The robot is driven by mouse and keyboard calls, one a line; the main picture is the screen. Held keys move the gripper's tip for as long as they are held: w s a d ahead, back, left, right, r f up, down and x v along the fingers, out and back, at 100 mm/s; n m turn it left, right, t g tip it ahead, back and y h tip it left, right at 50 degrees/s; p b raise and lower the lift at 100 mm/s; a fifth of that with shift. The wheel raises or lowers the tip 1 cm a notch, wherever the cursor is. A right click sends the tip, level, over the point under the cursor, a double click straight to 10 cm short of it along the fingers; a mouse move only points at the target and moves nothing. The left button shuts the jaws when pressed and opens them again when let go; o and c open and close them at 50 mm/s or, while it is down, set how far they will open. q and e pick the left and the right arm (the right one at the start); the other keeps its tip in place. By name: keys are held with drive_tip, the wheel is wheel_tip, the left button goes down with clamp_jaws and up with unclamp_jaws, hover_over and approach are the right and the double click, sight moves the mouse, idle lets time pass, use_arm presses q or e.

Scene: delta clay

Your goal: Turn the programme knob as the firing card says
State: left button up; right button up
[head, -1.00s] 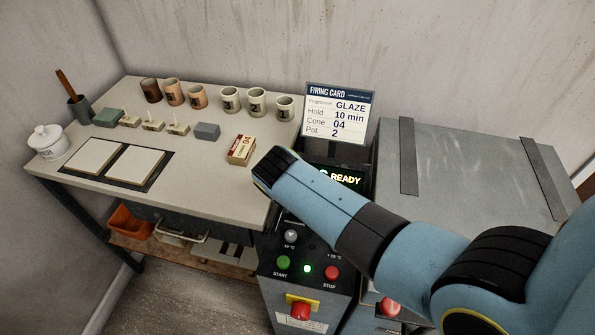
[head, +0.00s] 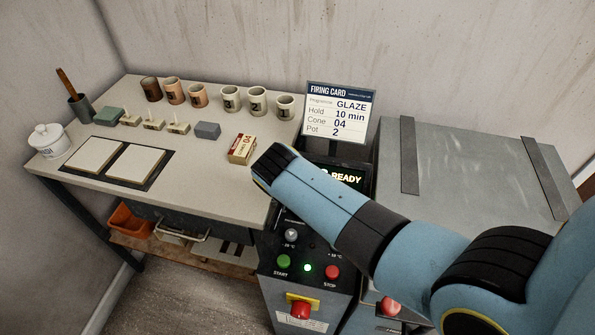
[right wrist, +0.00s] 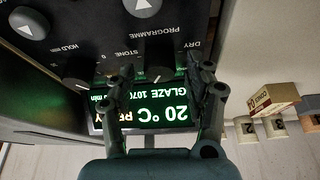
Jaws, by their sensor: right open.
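The firing card (head: 338,112) stands upright behind the control panel and reads GLAZE, hold 10 min, cone 04, pot 2. The kiln display (head: 344,177) reads READY; in the right wrist view, upside down, the display (right wrist: 150,112) shows 20 °C and GLAZE 1070. The dark programme knob (right wrist: 152,76) sits beneath the PROGRAMME label, between the fingers of my open right gripper (right wrist: 160,72). I cannot tell whether the fingers touch it. In the head view my right arm hides the gripper and this knob. My left gripper is out of view.
The HOLD MIN knob (right wrist: 76,76) is beside the right gripper. The panel's green START button (head: 283,261) and red STOP button (head: 332,272) are below my arm. A cone box (head: 241,149) lies on the worktable (head: 215,180). The grey kiln lid (head: 470,170) is right.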

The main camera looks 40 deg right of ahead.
wheel_tip(320, 180, up, 10)
drive_tip(key=shift+f, duration=0.15)
idle(0.7)
